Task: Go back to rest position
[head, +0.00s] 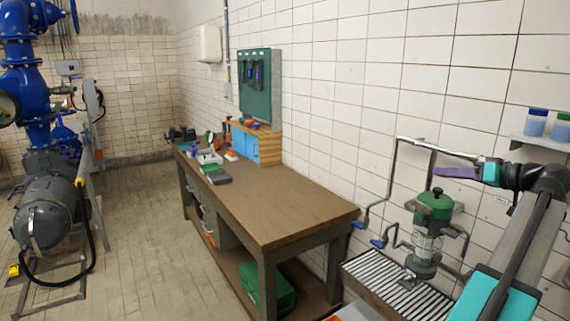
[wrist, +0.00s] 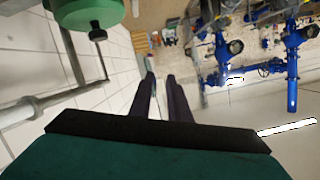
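My gripper (head: 440,172) shows in the head view at the right, raised in front of the tiled wall, its purple fingers pointing left. In the wrist view my gripper (wrist: 161,76) has two dark fingers with a narrow gap between them. Nothing is held in the gap. The green-topped glass filter unit (head: 434,207) stands below the gripper in the head view, apart from it. Part of its green top (wrist: 88,12) shows at the upper left of the wrist view.
A brown workbench (head: 270,205) with tools at its far end runs along the wall. A slatted drain tray (head: 385,285) is under the filter unit. Jars (head: 536,122) stand on a wall shelf at right. Blue pipework (head: 22,70) is at left. The floor between is clear.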

